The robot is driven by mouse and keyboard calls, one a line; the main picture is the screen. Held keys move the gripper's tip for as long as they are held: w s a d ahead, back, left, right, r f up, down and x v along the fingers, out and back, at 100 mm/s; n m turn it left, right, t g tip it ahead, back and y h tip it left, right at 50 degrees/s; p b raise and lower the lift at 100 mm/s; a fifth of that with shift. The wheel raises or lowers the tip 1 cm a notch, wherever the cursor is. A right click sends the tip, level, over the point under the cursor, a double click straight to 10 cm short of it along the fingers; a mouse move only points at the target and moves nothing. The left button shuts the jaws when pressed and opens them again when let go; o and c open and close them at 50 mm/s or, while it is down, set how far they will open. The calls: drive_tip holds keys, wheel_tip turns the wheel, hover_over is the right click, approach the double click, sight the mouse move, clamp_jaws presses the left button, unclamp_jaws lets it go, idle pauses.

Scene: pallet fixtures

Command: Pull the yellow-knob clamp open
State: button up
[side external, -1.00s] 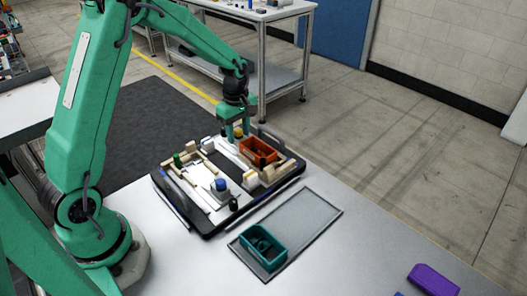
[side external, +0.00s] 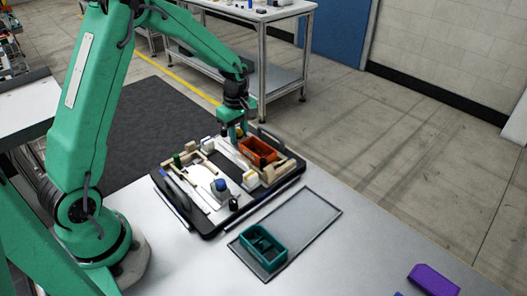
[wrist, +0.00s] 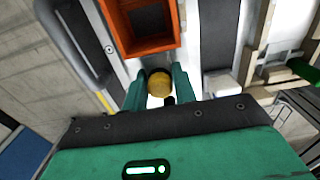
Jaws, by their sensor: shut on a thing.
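The yellow knob (wrist: 159,83) of the clamp sits between the two green fingers of my gripper (wrist: 157,92) in the wrist view. The fingers are shut on it. In the side view my gripper (side external: 234,133) reaches down at the far edge of the black pallet (side external: 208,234), and the knob there shows only as a small yellow spot (side external: 239,132) by the fingers. The rest of the clamp is mostly hidden by the fingers, so I cannot tell how far it is open.
An orange bin (side external: 258,152) stands on the pallet close to my gripper. A blue knob (side external: 220,185), a green knob (side external: 177,160) and wooden blocks also stand on the pallet. A teal bin (side external: 263,247) rests on a grey mat (side external: 308,213) in front. A purple object (side external: 433,279) lies at the front right.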

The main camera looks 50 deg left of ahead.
drive_tip(key=shift+a, duration=1.4)
drive_tip(key=o, duration=0.8)
drive_tip(key=shift+c, duration=0.2)
drive_tip(key=shift+r, duration=0.15)
wheel_tip(320, 180, up, 8)
idle(0.7)
idle(0.5)
